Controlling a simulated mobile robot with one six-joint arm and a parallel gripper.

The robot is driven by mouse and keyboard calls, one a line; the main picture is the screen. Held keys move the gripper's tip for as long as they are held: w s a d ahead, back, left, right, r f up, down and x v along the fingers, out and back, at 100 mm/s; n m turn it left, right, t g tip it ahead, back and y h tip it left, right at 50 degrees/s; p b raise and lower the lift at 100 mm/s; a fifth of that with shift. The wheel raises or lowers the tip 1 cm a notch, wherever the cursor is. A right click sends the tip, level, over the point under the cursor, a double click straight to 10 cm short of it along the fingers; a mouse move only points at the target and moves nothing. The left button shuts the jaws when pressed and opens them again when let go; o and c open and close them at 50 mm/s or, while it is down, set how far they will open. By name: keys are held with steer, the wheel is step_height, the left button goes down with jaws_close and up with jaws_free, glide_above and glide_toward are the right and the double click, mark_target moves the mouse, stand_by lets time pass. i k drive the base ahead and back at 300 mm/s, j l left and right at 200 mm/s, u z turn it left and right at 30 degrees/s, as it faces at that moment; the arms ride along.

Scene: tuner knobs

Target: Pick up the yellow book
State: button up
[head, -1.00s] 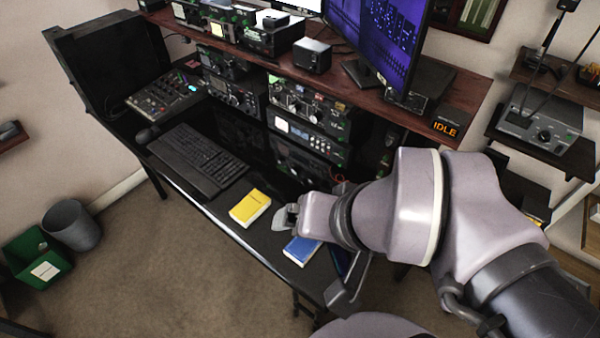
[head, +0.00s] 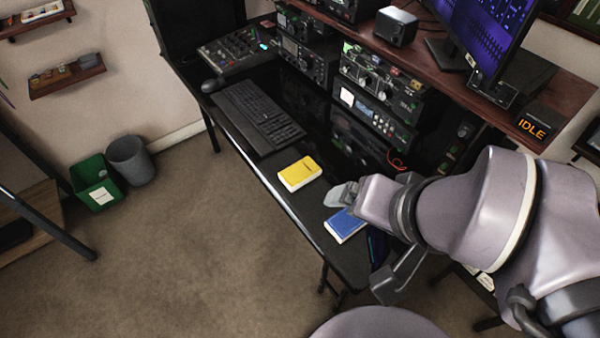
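The yellow book (head: 300,174) lies flat on the black desk (head: 293,206), near its front edge. My gripper (head: 350,195) is above the desk to the right of the yellow book and apart from it. One pale fingertip shows beside the blue book; the rest of the gripper is hidden behind my arm's wrist, so I cannot tell whether it is open or shut.
A blue book (head: 345,225) lies at the right, close under my gripper. A keyboard (head: 258,115) and a mouse (head: 209,86) are to the left. Radio units (head: 380,98) stand behind, under a wooden shelf (head: 440,78). Bare desk surrounds the yellow book.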

mark_target(299, 174)
steer(key=i+j+z, duration=0.1)
steer(key=j+z, duration=0.3)
steer(key=i+j+z, duration=0.1)
steer(key=j+z, duration=0.7)
steer(key=i+j+z, duration=0.2)
steer(key=j+z, duration=0.25)
steer(key=j, duration=0.1)
